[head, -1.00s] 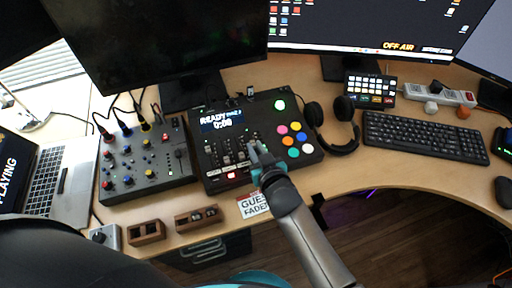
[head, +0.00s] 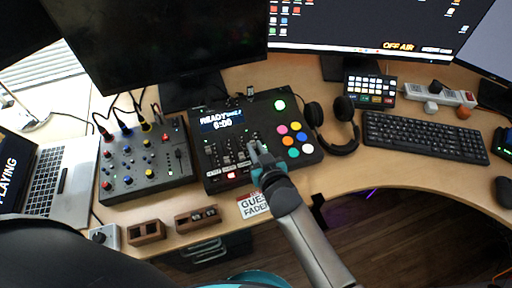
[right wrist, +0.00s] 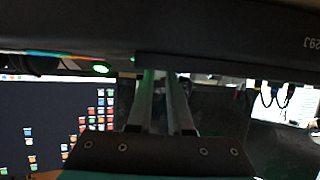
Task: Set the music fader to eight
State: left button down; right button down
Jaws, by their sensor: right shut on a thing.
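The black fader console (head: 215,180) stands on the desk in the middle of the head view. It has a small lit screen (head: 221,121), a row of faders (head: 226,157) and several coloured round pads. My right gripper (head: 257,152) is over the right end of the fader row, shut on a fader knob that its fingers hide. The labels are too small to tell which fader it is. In the right wrist view its two fingers (right wrist: 163,105) reach close to the dark console. My left gripper is not in view.
A grey mixer (head: 150,172) with coloured knobs stands left of the console. A paper sign (head: 252,205) and two small wooden blocks (head: 146,231) are at the desk's front edge.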

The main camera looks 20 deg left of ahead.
jog(key=shift+w+a+b, duration=0.25)
jog(key=shift+w+a, duration=0.2)
jog(key=shift+w, duration=0.15)
jog(key=shift+w+a+b, duration=0.25)
jog(key=shift+w+a, duration=0.15)
jog(key=shift+w, duration=0.2)
jog(key=c, duration=1.1)
grip_release()
jog(key=shift+s+d+r+p, duration=0.15)
jog(key=shift+s+d+p, duration=0.15)
jog(key=shift+s, duration=0.05)
jog(key=p+v, duration=0.4)
jog(key=v, duration=1)
jog(key=shift+s+p, duration=0.2)
jog(key=shift+p, duration=0.1)
jog(key=shift+r, duration=0.1)
